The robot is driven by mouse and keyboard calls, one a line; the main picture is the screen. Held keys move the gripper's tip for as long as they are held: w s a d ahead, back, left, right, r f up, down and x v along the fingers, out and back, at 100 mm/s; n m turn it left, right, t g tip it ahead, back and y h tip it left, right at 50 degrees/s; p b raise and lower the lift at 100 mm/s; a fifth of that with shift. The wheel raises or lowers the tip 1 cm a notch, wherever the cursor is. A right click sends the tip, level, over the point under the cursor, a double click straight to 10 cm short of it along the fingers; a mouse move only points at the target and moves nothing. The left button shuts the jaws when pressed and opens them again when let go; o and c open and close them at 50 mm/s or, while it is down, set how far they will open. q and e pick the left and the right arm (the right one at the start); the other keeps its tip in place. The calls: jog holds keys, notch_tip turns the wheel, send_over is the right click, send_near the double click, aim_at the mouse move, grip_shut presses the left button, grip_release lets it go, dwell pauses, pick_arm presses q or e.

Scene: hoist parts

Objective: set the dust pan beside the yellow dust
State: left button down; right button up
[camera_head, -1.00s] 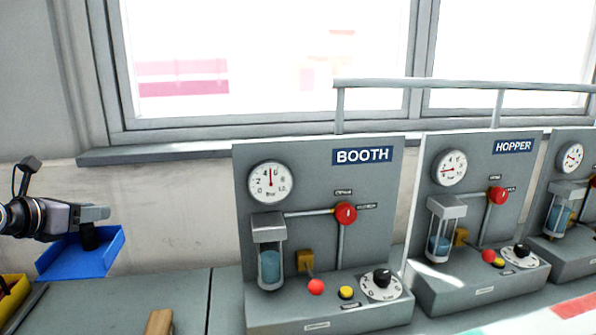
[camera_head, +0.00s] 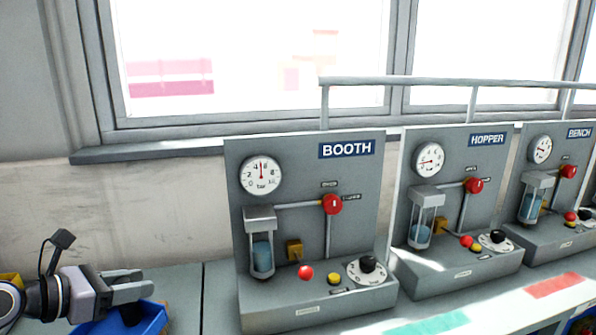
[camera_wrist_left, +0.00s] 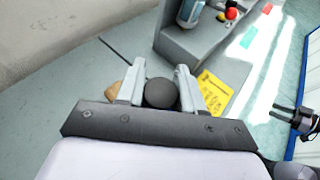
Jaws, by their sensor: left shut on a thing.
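The blue dust pan (camera_head: 152,320) is at the lower left of the head view, below my left gripper (camera_head: 148,285). My left gripper is shut on its dark handle; in the wrist view the rounded black handle end (camera_wrist_left: 160,93) sits between the two fingers. The gripper hides the pan itself in the wrist view. I cannot make out the yellow dust in either view. A dark arm end at the right edge of the wrist view (camera_wrist_left: 300,120) looks like my right gripper; its jaws are too small to judge.
The BOOTH panel (camera_head: 300,200) stands right of the gripper, with the HOPPER panel (camera_head: 440,180) beyond. A yellow bin (camera_head: 10,280) is at the left edge. A yellow card (camera_wrist_left: 214,94) and a wooden piece (camera_wrist_left: 115,93) lie near the fingers. Clear bench (camera_wrist_left: 45,95) shows at left.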

pick_arm(q)
jog(key=s+d+f+m+g+h, duration=0.3)
jog(key=s+d, duration=0.6)
jog(key=d, duration=0.1)
jog(key=shift+s+d+m, duration=0.2)
jog(key=shift+s+m, duration=0.05)
jog(key=shift+m, duration=0.15)
dwell(0.4)
jog(key=shift+a, duration=0.2)
dwell(0.3)
